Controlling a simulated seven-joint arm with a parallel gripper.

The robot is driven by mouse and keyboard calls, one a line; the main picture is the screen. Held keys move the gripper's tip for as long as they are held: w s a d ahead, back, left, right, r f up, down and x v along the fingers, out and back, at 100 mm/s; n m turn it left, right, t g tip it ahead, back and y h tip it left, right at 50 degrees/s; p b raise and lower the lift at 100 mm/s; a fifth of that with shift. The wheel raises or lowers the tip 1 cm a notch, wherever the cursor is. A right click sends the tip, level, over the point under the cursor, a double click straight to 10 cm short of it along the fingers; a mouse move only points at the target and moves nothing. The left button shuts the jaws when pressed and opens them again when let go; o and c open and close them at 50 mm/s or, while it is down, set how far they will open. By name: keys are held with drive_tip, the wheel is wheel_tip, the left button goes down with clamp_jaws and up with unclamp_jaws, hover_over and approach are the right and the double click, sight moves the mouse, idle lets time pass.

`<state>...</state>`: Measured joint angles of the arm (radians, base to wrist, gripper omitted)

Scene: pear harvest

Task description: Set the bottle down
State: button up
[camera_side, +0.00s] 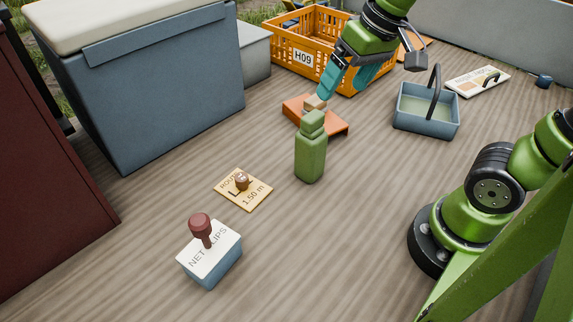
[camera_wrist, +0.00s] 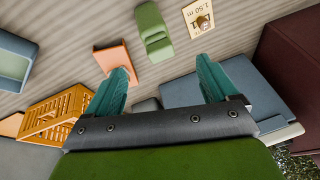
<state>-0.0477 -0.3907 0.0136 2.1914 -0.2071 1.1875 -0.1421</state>
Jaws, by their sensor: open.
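The green bottle (camera_side: 311,158) stands upright on the wooden deck, near the middle of the side view. It also shows in the wrist view (camera_wrist: 154,32), beyond the fingertips and clear of them. My gripper (camera_side: 338,93) is above and behind the bottle in the side view, in front of the orange crate. Its two teal fingers are spread wide apart in the wrist view (camera_wrist: 163,68), with nothing between them. The bottle touches neither finger.
An orange-brown board (camera_side: 332,127) lies just behind the bottle, with a small tan object (camera_side: 314,103) near it. A blue-grey basket (camera_side: 426,122) stands right, the orange crate (camera_side: 283,50) behind. A route card (camera_side: 243,198) and net clips box (camera_side: 211,262) lie front left.

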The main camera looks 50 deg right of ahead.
drive_tip(key=shift+s+d+f+m+t+y, duration=0.15)
drive_tip(key=shift+s+m+t, duration=0.35)
drive_tip(key=shift+s+t, duration=0.5)
drive_tip(key=shift+s+d+f+m+t+y, duration=0.1)
drive_tip(key=shift+s+f+m+t+y, duration=0.1)
drive_tip(key=shift+s+m+t, duration=0.7)
drive_tip(key=shift+s+n, duration=0.25)
drive_tip(key=shift+n, duration=0.15)
